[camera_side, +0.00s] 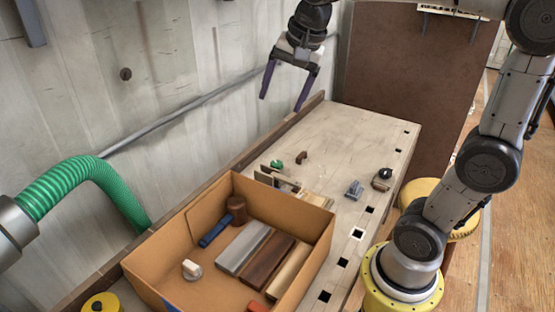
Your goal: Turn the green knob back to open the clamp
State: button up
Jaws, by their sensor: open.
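The small green knob (276,164) is on the workbench, just behind the cardboard box. A wooden clamp (279,181) with pale jaws stands beside it, partly hidden by the box's far wall. I cannot tell how far the clamp is open. My gripper (285,100) hangs high over the back edge of the bench, above the knob and well apart from it. Its two purple fingers are spread and nothing is between them.
An open cardboard box (318,222) holds a mallet (236,209) and several blocks. A brown knob-like piece (302,157), a small grey block (354,190) and a dark round item (382,175) stand on the bench (365,135). A green hose (65,186) is at left.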

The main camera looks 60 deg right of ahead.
jog(key=w+d+f+m+g, duration=0.1)
jog(key=w+d+f+m, duration=0.2)
jog(key=w+d, duration=0.25)
jog(key=m+g, duration=0.3)
jog(key=m, duration=0.1)
send_over(278, 162)
notch_tip(278, 162, down, 15)
jog(key=shift+y, duration=0.3)
notch_tip(278, 162, down, 14)
jog(key=shift+a+r, duration=0.1)
jog(key=shift+r, duration=0.1)
grip_shut()
